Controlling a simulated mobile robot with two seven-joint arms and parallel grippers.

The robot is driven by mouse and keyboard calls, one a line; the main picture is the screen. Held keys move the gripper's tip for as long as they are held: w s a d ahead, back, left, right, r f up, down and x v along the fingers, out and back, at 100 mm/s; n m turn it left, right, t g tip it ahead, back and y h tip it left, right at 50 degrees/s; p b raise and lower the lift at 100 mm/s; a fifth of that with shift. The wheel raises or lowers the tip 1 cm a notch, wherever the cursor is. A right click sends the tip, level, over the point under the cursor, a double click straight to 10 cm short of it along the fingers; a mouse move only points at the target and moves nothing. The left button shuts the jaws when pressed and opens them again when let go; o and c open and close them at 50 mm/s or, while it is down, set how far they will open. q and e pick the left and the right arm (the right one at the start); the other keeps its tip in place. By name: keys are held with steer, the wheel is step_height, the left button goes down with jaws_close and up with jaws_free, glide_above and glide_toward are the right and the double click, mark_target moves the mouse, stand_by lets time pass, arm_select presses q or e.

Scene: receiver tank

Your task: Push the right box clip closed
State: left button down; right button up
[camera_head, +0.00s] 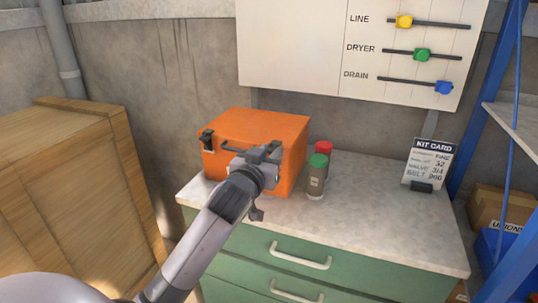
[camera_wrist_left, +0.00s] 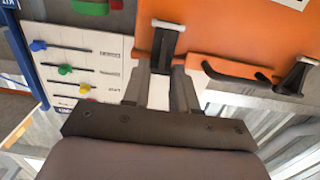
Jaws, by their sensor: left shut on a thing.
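The orange box (camera_head: 262,125) stands on the counter with its lid down. Its left clip (camera_head: 207,139) shows dark at the front left corner. In the left wrist view, which is turned over, the right clip (camera_wrist_left: 168,38) is a dark bar with a pale end on the orange box (camera_wrist_left: 215,35), and the left clip (camera_wrist_left: 298,76) is at the right. My left gripper (camera_head: 268,154) is at the box's front right, shut with its fingertips (camera_wrist_left: 163,68) at the right clip. It hides this clip in the head view; whether the clip is fully closed I cannot tell. My right gripper is not in view.
A kit card (camera_head: 430,162) stands farther right on the counter (camera_head: 380,215). A wooden crate (camera_head: 75,190) is at the left, a blue rack (camera_head: 485,95) at the right.

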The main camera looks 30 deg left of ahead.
arm_select(q)
steer(key=c, duration=0.9)
jaws_free()
steer(key=shift+s+d, duration=0.1)
steer(key=shift+s, duration=0.4)
steer(key=shift+b+v, duration=0.55)
steer(key=shift+v, duration=2.5)
steer(key=s+d+f+m+g+h, duration=0.2)
steer(key=s+d+f, duration=0.1)
steer(key=f, duration=0.6)
steer(key=s+d+f+m+g+h, duration=0.1)
steer(key=s+d+f+h, duration=0.15)
steer(key=f, duration=0.75)
steer(key=s+d+f+g, duration=0.1)
steer(key=s+d+f, duration=0.1)
steer(key=s+f, duration=0.2)
steer(key=s+d+f+m+g+h, duration=0.1)
steer(key=s+d+f, duration=0.2)
steer(key=s+f, duration=0.2)
steer(key=s+d+f+m+g, duration=0.1)
steer(key=s+d+f, duration=0.1)
steer(key=s+f, duration=0.3)
steer(key=shift+s+d+f+g+h, duration=0.1)
steer(key=shift+d+f+g+h, duration=0.05)
steer(key=shift+f+g+h, duration=0.2)
